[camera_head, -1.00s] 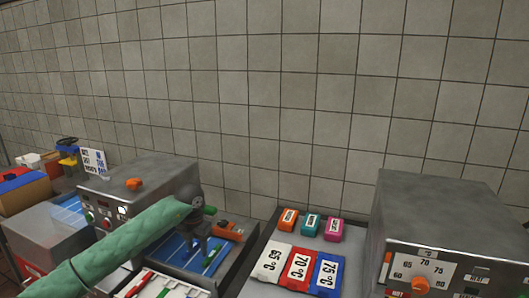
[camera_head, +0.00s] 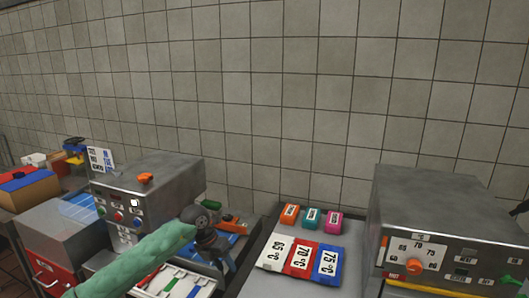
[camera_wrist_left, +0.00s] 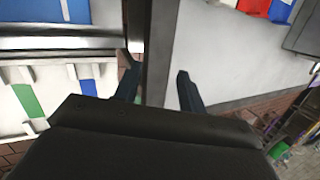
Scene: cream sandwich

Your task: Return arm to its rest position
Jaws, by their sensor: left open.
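My left arm (camera_head: 140,262) is green and comes in from the bottom left of the head view. My left gripper (camera_head: 222,257) is dark and hangs near the edge between the left machine's tray area and the counter with the cards. In the left wrist view the gripper (camera_wrist_left: 158,80) has its two fingers apart, with nothing between them. The gap between the two work surfaces lies beneath it. My right gripper is not in view.
A steel machine (camera_head: 165,185) with an orange knob stands behind my left arm. A white rack (camera_head: 165,283) with coloured strips lies below. Temperature cards (camera_head: 300,258) and small coloured blocks (camera_head: 313,217) lie on the middle counter. Another steel machine (camera_head: 430,205) stands at right.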

